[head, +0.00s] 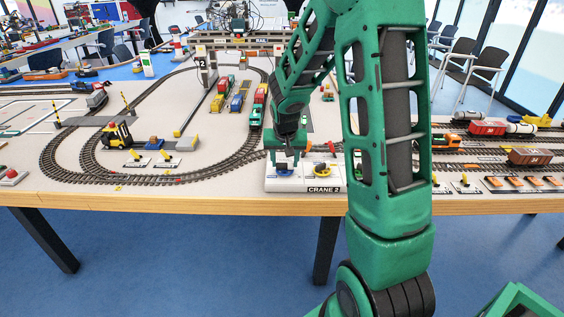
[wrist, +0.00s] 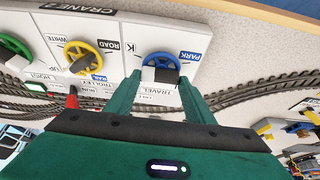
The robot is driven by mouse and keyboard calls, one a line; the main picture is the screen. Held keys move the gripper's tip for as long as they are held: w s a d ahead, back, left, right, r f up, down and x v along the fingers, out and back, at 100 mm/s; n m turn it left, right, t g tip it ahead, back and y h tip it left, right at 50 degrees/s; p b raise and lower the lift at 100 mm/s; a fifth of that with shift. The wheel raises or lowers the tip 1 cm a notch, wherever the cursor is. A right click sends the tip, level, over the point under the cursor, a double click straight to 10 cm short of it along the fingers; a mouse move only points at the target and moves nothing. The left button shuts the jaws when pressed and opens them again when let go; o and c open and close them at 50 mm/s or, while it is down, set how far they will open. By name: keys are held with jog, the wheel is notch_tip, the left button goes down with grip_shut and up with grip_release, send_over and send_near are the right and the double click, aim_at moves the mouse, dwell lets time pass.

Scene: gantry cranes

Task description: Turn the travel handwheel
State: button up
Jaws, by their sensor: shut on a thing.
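The travel handwheel is a blue wheel (wrist: 160,56) on a white control panel (wrist: 118,42), between the words PARK and TRAVEL. In the head view the blue wheel (head: 285,172) shows only in part under my gripper (head: 285,158), at the left of the panel (head: 305,184) marked CRANE 2. In the wrist view my gripper's (wrist: 160,80) two green fingers reach down on either side of the wheel, shut on it. A dark hub or knob part shows between the fingertips. The wheel's near part is hidden by the fingers.
A yellow wheel (wrist: 84,58) and a green wheel (wrist: 12,52) sit beside the blue one. A red lever (wrist: 72,100) and a green button (wrist: 35,87) are close by. Toy train track (head: 120,178) runs left of the panel. The table's wooden edge (head: 150,200) is in front.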

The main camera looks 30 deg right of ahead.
jog(key=n+y, duration=0.1)
jog(key=n, duration=0.1)
jog(key=n+t+y, duration=0.1)
jog(key=n, duration=0.2)
jog(key=shift+w+d+r+n, duration=0.1)
jog(key=shift+n, duration=0.2)
jog(key=n+y, duration=0.1)
jog(key=n, duration=0.1)
jog(key=n+y, duration=0.1)
jog(key=n, duration=0.2)
jog(key=shift+d, duration=0.15)
dwell(0.3)
jog(key=o, duration=1.1)
jog(key=shift+c, duration=0.2)
jog(key=v, duration=1)
jog(key=shift+d+r, duration=0.15)
jog(key=shift+r, duration=0.2)
